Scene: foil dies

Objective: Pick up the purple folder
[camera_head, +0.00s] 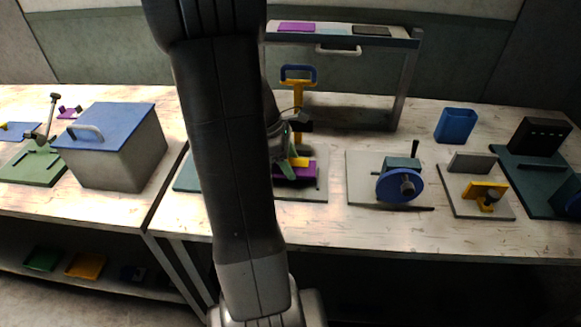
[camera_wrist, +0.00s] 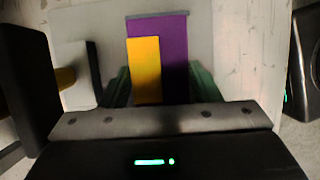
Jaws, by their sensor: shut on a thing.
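The purple folder (camera_head: 294,174) shows on a grey base plate under a yellow-and-blue-handled press, partly hidden behind my arm in the head view. A yellow piece (camera_head: 299,161) shows at its upper edge. In the wrist view the purple folder (camera_wrist: 174,50) lies between my dark green fingers, with the yellow piece (camera_wrist: 145,70) covering part of its left side. My gripper (camera_wrist: 160,88) is shut on the purple folder. I cannot tell whether the folder touches the plate.
The press's blue handle (camera_head: 298,69) stands close behind. A raised shelf (camera_head: 350,37) bears another purple piece (camera_head: 297,27). To the right are a blue wheel device (camera_head: 400,185), a blue bin (camera_head: 456,125) and a yellow clamp (camera_head: 485,194). A blue-lidded box (camera_head: 112,150) stands left.

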